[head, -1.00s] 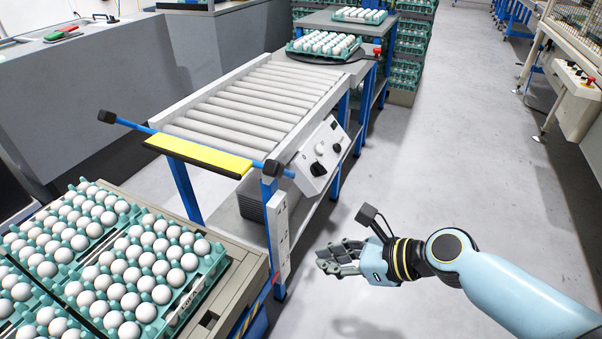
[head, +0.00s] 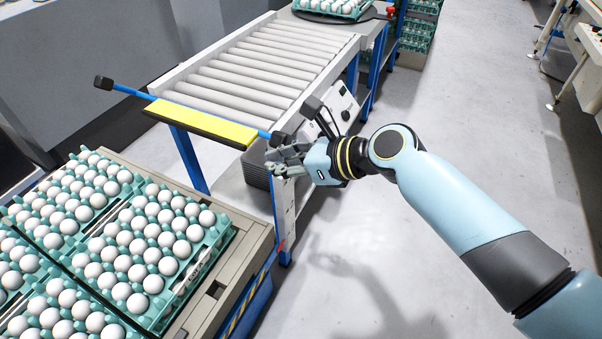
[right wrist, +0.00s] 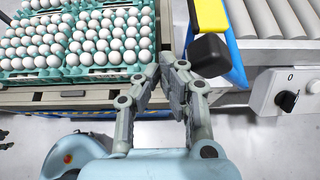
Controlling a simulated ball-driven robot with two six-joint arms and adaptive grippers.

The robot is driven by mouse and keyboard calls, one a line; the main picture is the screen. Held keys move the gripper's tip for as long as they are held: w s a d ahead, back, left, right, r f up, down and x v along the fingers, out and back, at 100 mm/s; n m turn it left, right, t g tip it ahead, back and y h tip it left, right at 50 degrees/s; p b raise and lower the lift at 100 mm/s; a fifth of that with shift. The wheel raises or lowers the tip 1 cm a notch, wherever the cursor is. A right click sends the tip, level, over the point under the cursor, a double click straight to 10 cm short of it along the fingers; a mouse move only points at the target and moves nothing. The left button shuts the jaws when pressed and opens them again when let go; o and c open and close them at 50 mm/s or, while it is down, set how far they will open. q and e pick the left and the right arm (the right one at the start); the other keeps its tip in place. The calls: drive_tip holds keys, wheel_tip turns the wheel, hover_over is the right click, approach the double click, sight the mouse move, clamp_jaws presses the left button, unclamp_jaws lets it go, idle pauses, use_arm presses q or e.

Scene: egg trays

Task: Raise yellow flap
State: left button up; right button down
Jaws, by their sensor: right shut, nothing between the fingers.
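The yellow flap (head: 205,122) is a flat strip along the near end of the roller conveyor, lying level and hung on a blue bar with black end knobs. In the right wrist view its yellow edge (right wrist: 237,62) shows at the top right, behind a black knob (right wrist: 210,55). My right gripper (head: 272,157) is shut and empty at the right end of the flap, close beside the near knob and slightly below it. In the right wrist view the gripper's fingertips (right wrist: 168,62) meet just left of that knob; I cannot tell whether they touch it. My left gripper is not in view.
Trays of white eggs (head: 215,232) fill the lower left on a beige-framed stand (head: 200,308). The roller conveyor (head: 265,65) runs away behind the flap, with a control box (head: 345,105) on its right side. The floor to the right is clear.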

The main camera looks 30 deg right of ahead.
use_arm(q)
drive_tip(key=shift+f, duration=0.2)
use_arm(e)
drive_tip(key=shift+w+a, duration=0.3)
drive_tip(key=shift+w, duration=0.1)
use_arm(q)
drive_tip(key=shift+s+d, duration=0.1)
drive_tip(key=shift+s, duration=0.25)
